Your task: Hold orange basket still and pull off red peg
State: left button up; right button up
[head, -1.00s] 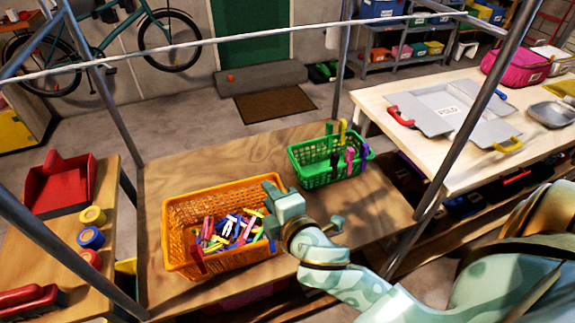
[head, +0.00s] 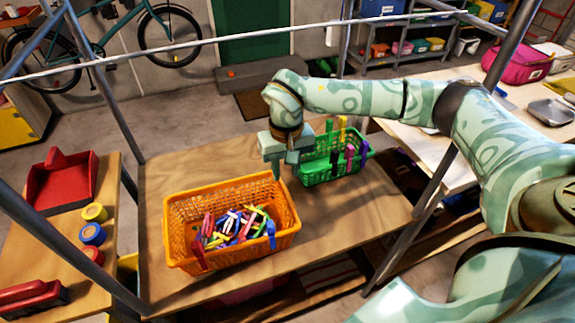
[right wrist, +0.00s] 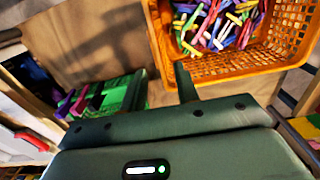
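The orange basket (head: 215,188) stands on the wooden table with several coloured pegs heaped inside. A red peg (head: 198,256) is clipped at its front left wall, and a blue peg (head: 271,236) at its front right. My right gripper (head: 281,172) points down at the basket's far right corner, close to the rim. In the right wrist view, one finger (right wrist: 184,82) shows beside the orange basket's rim (right wrist: 250,68); contact is unclear. My left gripper is not in view.
A green basket (head: 320,174) with several pegs on its rim stands right behind my right gripper. Metal frame posts (head: 455,150) rise around the table. A side bench at left holds a red dustpan (head: 62,182) and tape rolls. The table right of the orange basket is clear.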

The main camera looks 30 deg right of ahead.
aim_at(287, 196)
jog(key=f+b, duration=0.6)
jog(key=shift+d+f+b, duration=0.25)
jog(key=shift+f+b, duration=0.05)
jog(key=shift+f, duration=0.05)
jog(key=shift+f+b, duration=0.6)
jog(key=shift+f, duration=1.5)
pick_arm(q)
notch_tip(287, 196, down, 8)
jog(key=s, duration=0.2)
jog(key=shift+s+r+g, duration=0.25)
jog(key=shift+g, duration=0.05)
pick_arm(e)
grip_shut()
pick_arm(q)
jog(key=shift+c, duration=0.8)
